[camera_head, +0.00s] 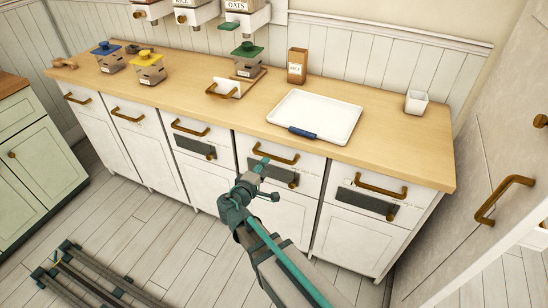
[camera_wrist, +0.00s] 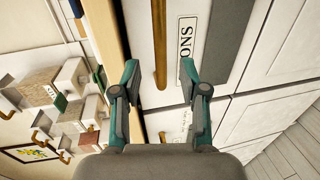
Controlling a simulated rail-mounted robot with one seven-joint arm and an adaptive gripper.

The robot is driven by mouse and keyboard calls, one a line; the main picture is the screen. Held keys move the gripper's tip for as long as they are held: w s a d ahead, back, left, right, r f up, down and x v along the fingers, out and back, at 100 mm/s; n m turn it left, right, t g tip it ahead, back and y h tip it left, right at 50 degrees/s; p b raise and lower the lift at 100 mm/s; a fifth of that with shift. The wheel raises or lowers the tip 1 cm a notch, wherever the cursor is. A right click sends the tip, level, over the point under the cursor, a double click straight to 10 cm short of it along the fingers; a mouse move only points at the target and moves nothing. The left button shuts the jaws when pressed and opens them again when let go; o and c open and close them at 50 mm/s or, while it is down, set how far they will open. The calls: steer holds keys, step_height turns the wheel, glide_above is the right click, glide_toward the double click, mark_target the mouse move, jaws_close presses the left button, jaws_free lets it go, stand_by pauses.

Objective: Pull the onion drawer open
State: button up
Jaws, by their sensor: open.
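A white drawer front (camera_wrist: 145,25) in the wrist view carries a label (camera_wrist: 186,38) whose visible letters read "ONS"; the rest is out of frame. Its brass bar handle (camera_wrist: 159,35) lies between the two spread fingers of my gripper (camera_wrist: 160,70) in that view. Nothing is gripped, and the exact gap in depth is hard to tell. In the head view my gripper (camera_head: 260,166) is just in front of a drawer in the counter row, close below the left part of its brass handle (camera_head: 275,154). That drawer looks shut, and my arm hides part of its front.
Similar drawers with brass handles flank it, such as the one at right (camera_head: 380,188). The wooden counter (camera_head: 215,108) above holds a white tray (camera_head: 325,112), a box (camera_head: 297,65) and a white cup (camera_head: 416,101). Floor in front is clear except a dark frame (camera_head: 85,275) at left.

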mark_target(273, 156)
steer(key=p+x, duration=0.1)
steer(key=x, duration=0.7)
steer(key=shift+p, duration=0.35)
steer(key=shift+c, duration=0.3)
jaws_close()
